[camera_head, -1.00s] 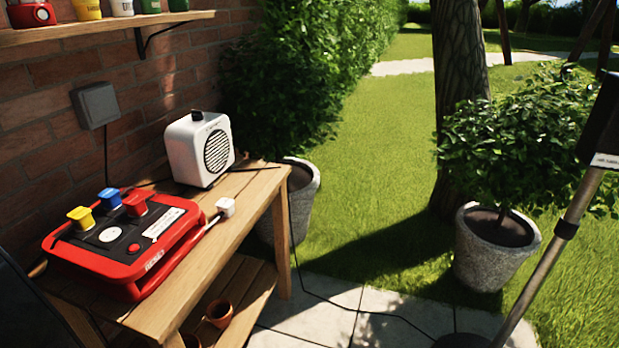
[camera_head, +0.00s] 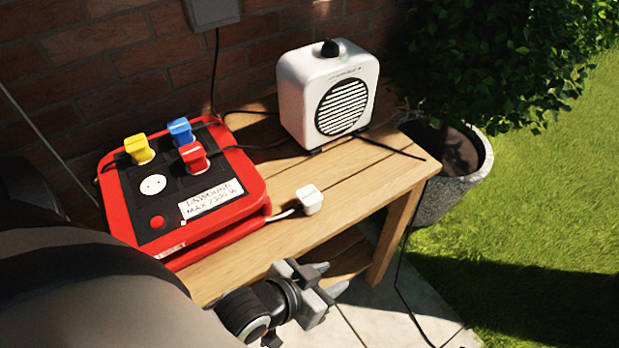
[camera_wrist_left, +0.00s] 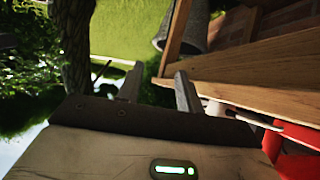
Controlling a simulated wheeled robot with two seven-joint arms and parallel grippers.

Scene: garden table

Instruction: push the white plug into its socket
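The white plug (camera_head: 309,199) lies on the wooden table just right of the red power box (camera_head: 233,229), its pale cable leading back to the box. An empty round white socket (camera_head: 153,184) is on the box's black top, below the yellow plug (camera_head: 139,149) and left of the red plug (camera_head: 194,157). A blue plug (camera_head: 180,131) sits behind. My left gripper (camera_head: 326,278) is open and empty beyond the table's front edge, nearer me than the white plug. Its spread fingers (camera_wrist_left: 158,88) also show in the left wrist view. My right gripper is out of view.
A white speaker-like box (camera_head: 328,95) stands at the back of the table (camera_head: 262,258), with black cables beside it. A brick wall (camera_head: 110,60) closes off the back. A stone planter (camera_head: 455,180) stands right of the table. Table space around the white plug is clear.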

